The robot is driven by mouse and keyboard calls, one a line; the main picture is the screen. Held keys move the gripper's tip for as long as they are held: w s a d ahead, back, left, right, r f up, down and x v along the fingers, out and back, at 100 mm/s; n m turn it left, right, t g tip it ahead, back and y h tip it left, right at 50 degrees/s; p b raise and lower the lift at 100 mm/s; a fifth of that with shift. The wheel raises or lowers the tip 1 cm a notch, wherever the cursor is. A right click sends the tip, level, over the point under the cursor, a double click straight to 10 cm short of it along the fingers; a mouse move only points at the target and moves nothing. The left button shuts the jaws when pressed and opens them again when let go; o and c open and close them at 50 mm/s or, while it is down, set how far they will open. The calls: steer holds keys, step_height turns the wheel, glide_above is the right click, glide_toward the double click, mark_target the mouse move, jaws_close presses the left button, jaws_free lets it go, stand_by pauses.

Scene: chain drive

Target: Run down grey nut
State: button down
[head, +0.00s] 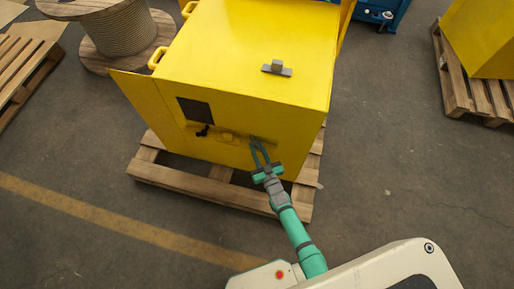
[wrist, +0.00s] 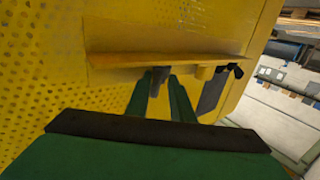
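The yellow machine housing (head: 255,60) stands on a wooden pallet, with a narrow yellow ledge (wrist: 165,62) on the face toward me. A small grey cylindrical part (wrist: 159,77), which looks like the grey nut, hangs under the ledge in the wrist view. My green gripper (head: 257,144) reaches up to this face. In the wrist view, its two fingers (wrist: 158,88) stand apart, one on each side of the grey part. I cannot tell whether either finger touches it. The thread and lower end of the part are not clear.
A black wing-shaped knob (wrist: 236,69) sits right of the grey part; it also shows in the head view (head: 203,131), near a dark panel (head: 195,110). The pallet (head: 190,184) juts out below the housing. A cable spool (head: 120,30) stands behind left. Floor in front is clear.

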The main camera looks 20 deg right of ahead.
mark_target(249, 148)
steer(key=shift+a+m+g+h, duration=0.15)
steer(key=shift+m+h, duration=0.75)
steer(key=shift+h, duration=0.5)
steer(key=shift+a+m+g+h, duration=0.15)
steer(key=shift+m+h, duration=0.75)
steer(key=shift+h, duration=0.5)
steer(key=shift+w+a+m+g+h, duration=0.15)
steer(key=shift+m+g+h, duration=0.25)
steer(key=shift+m+h, duration=0.4)
steer(key=shift+a+m+g+h, duration=0.2)
steer(key=shift+m+g+h, duration=0.25)
steer(key=shift+h, duration=0.65)
steer(key=shift+w+a+m+g+h, duration=0.15)
steer(key=shift+m+g+h, duration=0.35)
steer(key=shift+m+h, duration=0.15)
steer(key=shift+w+a+m+g+h, duration=0.1)
steer(key=shift+m+g+h, duration=0.4)
steer(key=shift+h, duration=0.25)
steer(key=shift+w+a+m+g+h, duration=0.25)
steer(key=shift+m+g+h, duration=0.85)
steer(key=shift+g, duration=0.45)
steer(key=shift+w+a+m+g+h, duration=0.1)
steer(key=shift+w+m+g+h, duration=0.15)
steer(key=shift+m+g+h, duration=0.9)
steer(key=shift+w+a+m+g+h, duration=0.25)
steer(key=shift+m+g+h, duration=0.4)
steer(key=shift+m+g, duration=1)
steer(key=shift+w+d+r+g, duration=0.1)
steer(key=shift+g, duration=0.8)
